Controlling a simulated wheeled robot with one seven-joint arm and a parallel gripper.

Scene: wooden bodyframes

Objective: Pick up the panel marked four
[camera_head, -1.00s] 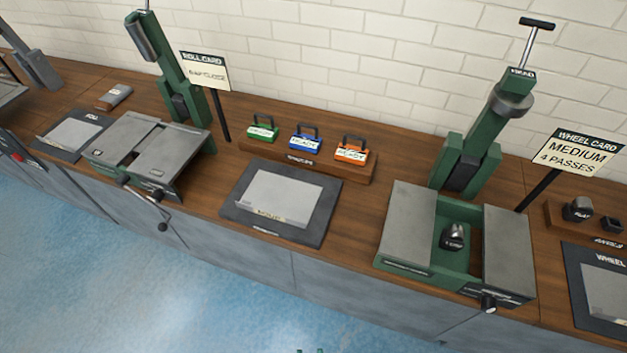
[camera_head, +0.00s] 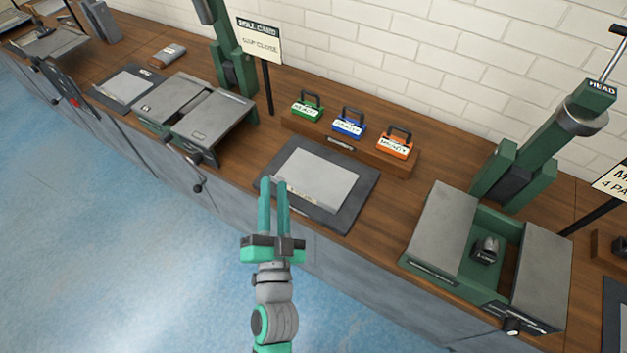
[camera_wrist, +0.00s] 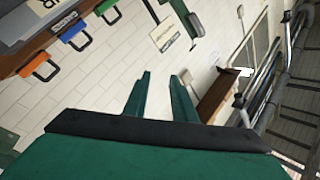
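A flat grey panel (camera_head: 316,177) lies on a dark mat on the wooden bench in the head view; the lettering along its front edge is too small to read. Another grey panel (camera_head: 127,83) lies on a dark mat farther left, its marking also unreadable. I cannot tell which panel is marked four. My gripper (camera_head: 272,182) is raised at the bench's front side, its fingertips overlapping the left front edge of the middle mat in the picture. In the wrist view my gripper (camera_wrist: 160,77) has its two fingers apart with nothing between them, facing the wall side.
Green (camera_head: 305,108), blue (camera_head: 349,125) and orange (camera_head: 394,146) handled blocks stand on a wooden rack behind the middle mat. A green machine (camera_head: 437,222) stands right, another (camera_head: 205,124) left. The roll card (camera_head: 260,40) stands on a post.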

